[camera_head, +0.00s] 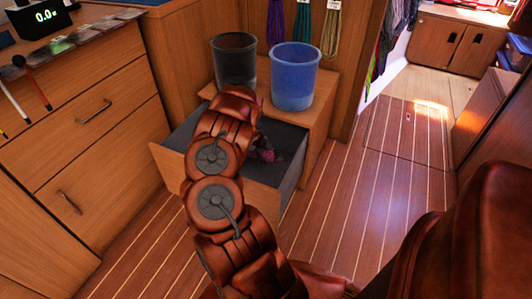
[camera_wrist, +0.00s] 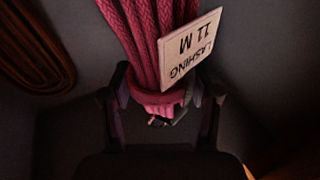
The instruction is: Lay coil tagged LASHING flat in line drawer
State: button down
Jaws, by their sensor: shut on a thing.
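A crimson braided coil (camera_wrist: 150,45) with a card tag (camera_wrist: 190,47) reading LASHING 11 M shows in the wrist view. My gripper (camera_wrist: 163,100) is shut on this coil at its wrapped band, one finger on each side. In the head view the line drawer (camera_head: 265,192) is pulled out of the wooden cabinet, with a dark grey lining. My gripper (camera_head: 266,152) is over or inside the drawer, partly hidden by my arm. Whether the coil touches the drawer floor I cannot tell.
A brown coil (camera_wrist: 35,55) lies at the left in the wrist view. A dark bin (camera_head: 234,60) and a blue bin (camera_head: 294,75) stand on the cabinet top. Purple, green and olive coils (camera_head: 302,22) hang behind. The plank floor (camera_head: 370,200) at right is clear.

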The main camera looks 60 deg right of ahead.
jog(key=shift+f+b, duration=3.65)
jog(key=shift+f, duration=1.4)
jog(key=shift+c, duration=1)
grip_release()
jog(key=v, duration=1.2)
